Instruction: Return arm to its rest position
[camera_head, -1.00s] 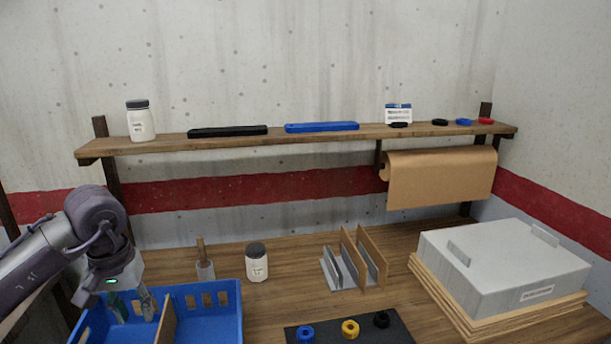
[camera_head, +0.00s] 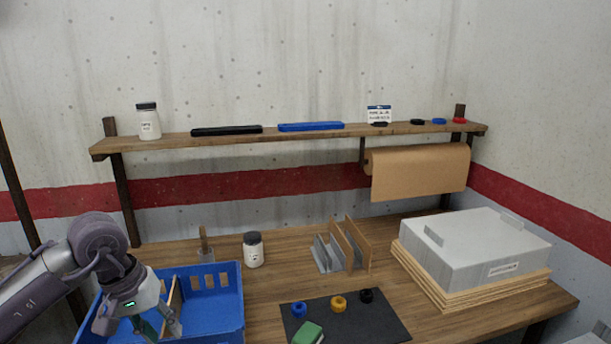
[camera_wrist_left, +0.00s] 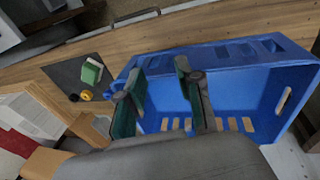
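My left gripper (camera_head: 158,329) is at the lower left of the head view, over the left part of a blue crate (camera_head: 233,310). Its two dark green fingers stand apart with nothing between them. In the left wrist view the open fingers (camera_wrist_left: 160,68) show in front of the blue crate (camera_wrist_left: 228,58), whose visible inside looks empty. Whether the fingertips dip below the crate's rim is hard to tell. My right gripper is in neither view.
A dark mat (camera_head: 375,318) holds a green block (camera_head: 308,333) and blue, yellow and black rings. A white jar (camera_head: 253,250), upright dividers (camera_head: 330,258) and a grey box (camera_head: 470,245) stand on the wooden bench. A loaded shelf (camera_head: 290,139) hangs behind.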

